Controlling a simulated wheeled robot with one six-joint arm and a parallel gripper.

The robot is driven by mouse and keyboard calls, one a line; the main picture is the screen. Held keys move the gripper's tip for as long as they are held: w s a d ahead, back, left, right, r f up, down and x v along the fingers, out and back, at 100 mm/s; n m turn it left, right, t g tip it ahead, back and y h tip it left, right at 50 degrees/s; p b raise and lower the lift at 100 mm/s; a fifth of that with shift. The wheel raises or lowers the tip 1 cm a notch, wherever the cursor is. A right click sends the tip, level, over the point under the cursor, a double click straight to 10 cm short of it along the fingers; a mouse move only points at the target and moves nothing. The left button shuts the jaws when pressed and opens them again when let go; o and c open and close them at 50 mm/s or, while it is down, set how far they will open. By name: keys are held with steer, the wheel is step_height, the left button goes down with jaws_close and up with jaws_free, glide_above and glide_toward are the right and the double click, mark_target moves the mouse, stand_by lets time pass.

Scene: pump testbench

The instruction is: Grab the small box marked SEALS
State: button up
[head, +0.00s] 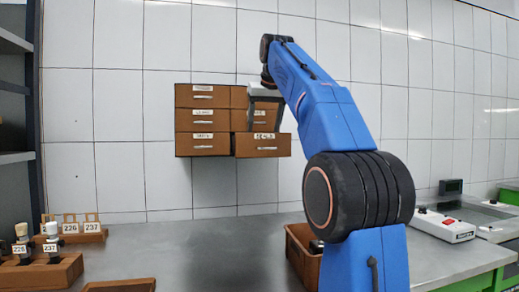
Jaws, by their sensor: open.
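A brown drawer-like box front (263,150) carries a label that reads SEALS, with a pale handle below it. It is at the lower right of the brown drawer cabinet (203,77) on the tiled wall, and looks pulled forward of the other fronts. Its inside is hidden from this low view. I see no separate small box with that mark. My gripper (264,125) points down at the SEALS drawer, its dark fingers apart just above or behind the front's top edge. I cannot tell whether they touch anything.
A grey bench (210,250) runs below, clear in the middle. A brown bin (301,252) stands partly behind my blue arm. Wooden blocks with numbered parts (45,270) are at left, a dark shelf rack (20,110) too. A white device (445,226) sits at right.

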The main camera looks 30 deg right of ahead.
steer(key=shift+x, duration=3.2)
steer(key=shift+a, duration=0.15)
steer(key=c, duration=1.1)
